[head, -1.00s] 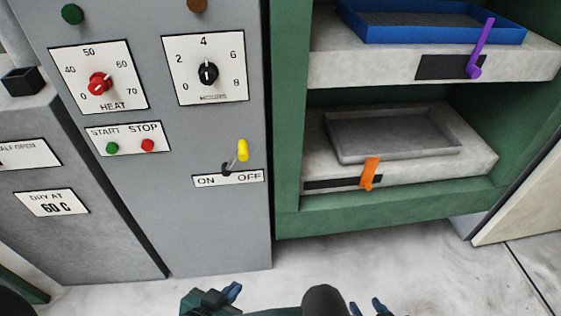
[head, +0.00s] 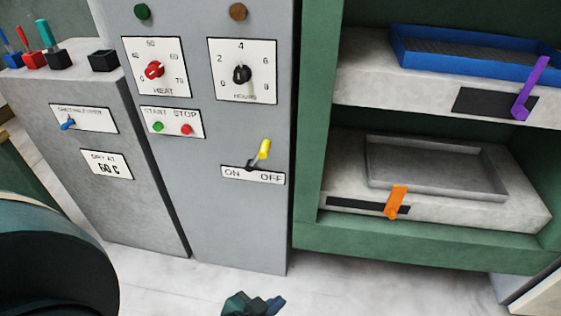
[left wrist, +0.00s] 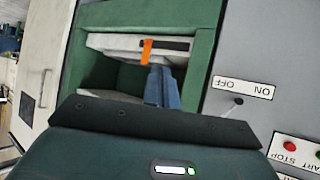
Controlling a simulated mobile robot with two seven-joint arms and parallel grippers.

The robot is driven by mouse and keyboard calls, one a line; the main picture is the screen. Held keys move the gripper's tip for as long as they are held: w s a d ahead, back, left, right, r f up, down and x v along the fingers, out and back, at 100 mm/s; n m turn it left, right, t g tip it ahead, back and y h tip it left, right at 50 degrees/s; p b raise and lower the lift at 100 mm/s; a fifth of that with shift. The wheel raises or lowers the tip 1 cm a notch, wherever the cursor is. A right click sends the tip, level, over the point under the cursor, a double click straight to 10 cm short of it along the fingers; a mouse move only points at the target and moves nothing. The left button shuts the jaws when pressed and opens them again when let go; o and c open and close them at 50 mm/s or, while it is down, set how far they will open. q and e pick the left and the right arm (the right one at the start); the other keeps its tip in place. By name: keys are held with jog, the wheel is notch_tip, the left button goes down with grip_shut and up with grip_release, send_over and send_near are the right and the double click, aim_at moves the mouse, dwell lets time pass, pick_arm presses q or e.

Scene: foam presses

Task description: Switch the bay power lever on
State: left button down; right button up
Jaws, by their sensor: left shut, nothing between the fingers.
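The bay power lever (head: 264,150) has a yellow grip and stands on the grey cabinet front. It leans up and to the right, toward the OFF end of its ON/OFF label (head: 235,174). In the left wrist view the label (left wrist: 243,87) appears upside down, with the lever's small stem (left wrist: 236,104) beside it. My left gripper (head: 273,304) shows at the bottom edge of the head view, below the lever and apart from it. In the left wrist view its blue fingers (left wrist: 162,87) are together and empty. My right gripper is not in view.
The cabinet also carries a red heat knob (head: 153,70), a black hours knob (head: 241,74) and start/stop buttons (head: 172,128). To the right, a green press holds a blue tray (head: 480,70) and a grey tray (head: 435,190), with purple (head: 524,95) and orange (head: 396,201) handles.

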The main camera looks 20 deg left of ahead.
pick_arm(q)
jog(key=shift+a, duration=0.1)
pick_arm(e)
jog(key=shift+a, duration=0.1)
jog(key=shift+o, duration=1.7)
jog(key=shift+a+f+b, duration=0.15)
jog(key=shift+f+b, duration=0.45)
jog(key=shift+b, duration=0.25)
pick_arm(q)
jog(key=w+a+f+m+y+b, duration=0.1)
jog(key=w+a+f+m+y, duration=0.2)
jog(key=w, duration=0.4)
jog(key=w+f+m+y+b, duration=0.1)
jog(key=w+m+y, duration=0.1)
jog(key=w+m, duration=0.35)
jog(key=w+a+r+m+t+y+b, duration=0.1)
jog(key=w+a+r+m+t+y, duration=0.2)
jog(key=w+r+y, duration=0.4)
jog(key=w+a+r+t, duration=0.1)
jog(key=w+r+t, duration=0.1)
jog(key=w+r, duration=0.3)
jog(key=shift+r+t, duration=0.15)
jog(key=shift+t, duration=0.15)
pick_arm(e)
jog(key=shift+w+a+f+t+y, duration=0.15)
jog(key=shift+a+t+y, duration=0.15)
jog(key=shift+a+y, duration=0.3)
